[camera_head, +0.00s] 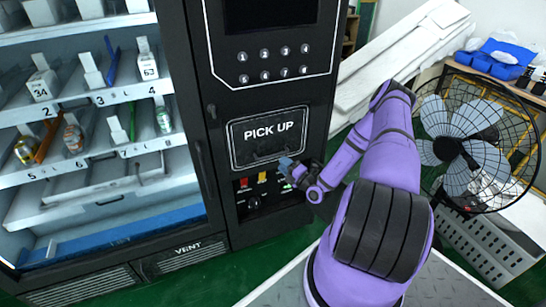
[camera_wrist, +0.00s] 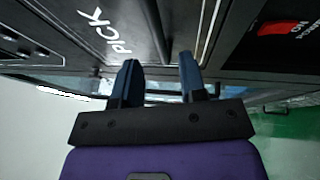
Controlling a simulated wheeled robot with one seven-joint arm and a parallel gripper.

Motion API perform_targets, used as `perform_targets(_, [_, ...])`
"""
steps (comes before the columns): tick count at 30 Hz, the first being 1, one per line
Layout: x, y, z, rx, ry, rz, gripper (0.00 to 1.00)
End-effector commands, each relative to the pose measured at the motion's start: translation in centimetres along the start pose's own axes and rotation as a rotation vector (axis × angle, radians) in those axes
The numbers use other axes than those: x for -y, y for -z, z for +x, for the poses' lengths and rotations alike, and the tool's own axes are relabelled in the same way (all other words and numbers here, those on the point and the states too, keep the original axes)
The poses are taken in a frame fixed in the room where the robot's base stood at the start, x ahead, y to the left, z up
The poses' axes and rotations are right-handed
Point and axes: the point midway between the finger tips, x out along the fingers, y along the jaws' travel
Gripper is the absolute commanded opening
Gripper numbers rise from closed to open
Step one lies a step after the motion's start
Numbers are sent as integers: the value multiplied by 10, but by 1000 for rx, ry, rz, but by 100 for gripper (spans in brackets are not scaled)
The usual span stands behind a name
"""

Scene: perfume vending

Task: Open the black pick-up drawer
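The black pick-up drawer (camera_head: 268,142) is set in the front of the black vending machine and looks closed. It has a white outline and white "PICK UP" lettering, part of which shows in the wrist view (camera_wrist: 100,32). My gripper (camera_head: 286,164) is at the drawer's lower right edge. In the wrist view its two dark blue fingers (camera_wrist: 159,66) are apart, pointing at the machine front. A dark raised bar (camera_wrist: 155,28) by the drawer's lower edge lies roughly in line with the gap between them. I cannot tell whether the fingers touch it.
The glass display case (camera_head: 90,130) is on the left. Green floor shows below the machine.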

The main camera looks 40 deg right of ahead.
Motion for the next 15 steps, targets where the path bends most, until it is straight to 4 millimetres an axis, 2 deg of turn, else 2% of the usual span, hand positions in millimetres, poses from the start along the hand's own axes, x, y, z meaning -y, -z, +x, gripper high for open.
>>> perform_targets(1, [0,1,11,-2,-1,-2,39])
perform_targets(6, [-1,0,39,-2,-2,-3,39])
perform_targets(10, [0,1,54,-2,0,-1,39])
perform_targets(15, [0,0,64,-1,0,-1,39])
